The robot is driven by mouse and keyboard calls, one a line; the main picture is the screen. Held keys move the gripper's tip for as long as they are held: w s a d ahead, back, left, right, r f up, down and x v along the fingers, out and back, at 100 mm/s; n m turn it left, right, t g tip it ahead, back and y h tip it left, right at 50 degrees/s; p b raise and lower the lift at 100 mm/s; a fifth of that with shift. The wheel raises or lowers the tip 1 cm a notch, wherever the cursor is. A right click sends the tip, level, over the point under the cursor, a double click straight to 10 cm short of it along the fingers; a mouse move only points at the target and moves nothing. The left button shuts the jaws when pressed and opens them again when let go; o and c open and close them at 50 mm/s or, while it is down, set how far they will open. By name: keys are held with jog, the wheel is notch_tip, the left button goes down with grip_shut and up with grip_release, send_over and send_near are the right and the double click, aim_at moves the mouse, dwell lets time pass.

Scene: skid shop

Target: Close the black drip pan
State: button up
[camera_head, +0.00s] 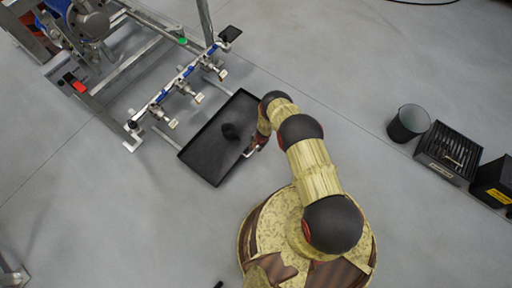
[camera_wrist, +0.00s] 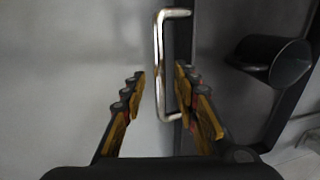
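The black drip pan (camera_head: 205,158) is pulled out from the metal skid frame and lies low over the floor, with a rail along its left side. Its bright metal handle (camera_head: 249,153) is on the edge facing my base. In the wrist view the handle (camera_wrist: 159,65) stands between the two fingers of my gripper (camera_wrist: 160,80), beside the dark pan edge (camera_wrist: 182,40). The fingers are apart, with a visible gap on the left; the right finger is close to the handle, and contact is unclear. In the head view my arm partly hides the gripper (camera_head: 259,143).
A dark round object (camera_head: 231,131) sits in the pan; a black cylinder (camera_wrist: 276,61) shows there in the wrist view. Valves (camera_head: 184,88) line the skid frame (camera_head: 133,130) behind. A bucket (camera_head: 409,122) and black crate (camera_head: 449,152) stand right.

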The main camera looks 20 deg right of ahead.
jog(key=shift+c, duration=1)
grip_shut()
